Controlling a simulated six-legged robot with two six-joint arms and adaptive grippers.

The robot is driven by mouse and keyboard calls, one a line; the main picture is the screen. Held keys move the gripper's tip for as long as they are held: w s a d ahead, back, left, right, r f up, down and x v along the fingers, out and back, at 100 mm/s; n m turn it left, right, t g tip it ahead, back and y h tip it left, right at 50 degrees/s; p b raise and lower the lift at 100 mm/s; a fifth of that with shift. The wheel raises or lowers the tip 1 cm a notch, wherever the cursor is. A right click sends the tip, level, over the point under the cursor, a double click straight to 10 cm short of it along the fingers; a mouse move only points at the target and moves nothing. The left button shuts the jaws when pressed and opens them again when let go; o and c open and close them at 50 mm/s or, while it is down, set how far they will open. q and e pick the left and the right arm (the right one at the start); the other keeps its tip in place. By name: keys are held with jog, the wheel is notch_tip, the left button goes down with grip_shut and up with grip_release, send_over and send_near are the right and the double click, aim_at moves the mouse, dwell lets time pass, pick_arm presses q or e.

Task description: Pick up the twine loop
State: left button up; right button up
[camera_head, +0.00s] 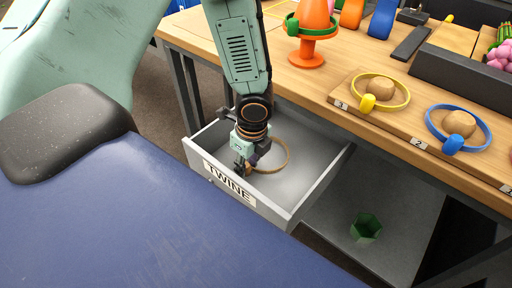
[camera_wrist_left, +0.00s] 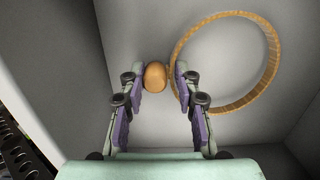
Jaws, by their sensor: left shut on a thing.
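The twine loop (camera_head: 289,154) is a thin tan ring inside the open grey drawer (camera_head: 318,186), whose front carries a "TWINE" label (camera_head: 229,183). In the left wrist view the loop (camera_wrist_left: 273,58) lies to the right of the fingers, with a round tan knob (camera_wrist_left: 155,77) at its left side. My left gripper (camera_head: 243,168) reaches down into the drawer near its front. In the wrist view its fingers (camera_wrist_left: 157,82) are shut on the knob, one on each side. In the head view the fingers partly hide the knob. My right gripper is not in view.
The wooden bench (camera_head: 290,85) overhangs the drawer's back. On it are a yellow ring (camera_head: 404,88), a blue ring (camera_head: 484,130) and an orange stand (camera_head: 306,55) with a green ring. A green cup (camera_head: 366,228) stands on the lower shelf. Drawer walls surround my gripper.

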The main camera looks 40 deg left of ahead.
pick_arm(q)
jog(key=shift+s+a+f+b, duration=0.1)
jog(key=shift+s+a+b, duration=0.25)
jog(key=shift+s, duration=0.25)
jog(key=shift+s+a+b, duration=0.25)
jog(key=shift+s+a, duration=0.1)
jog(key=shift+s, duration=0.25)
notch_tip(320, 180, up, 14)
jog(key=p, duration=0.8)
notch_tip(320, 180, up, 4)
jog(key=p, duration=0.4)
jog(key=shift+r+p, duration=0.25)
jog(key=shift+p, duration=0.1)
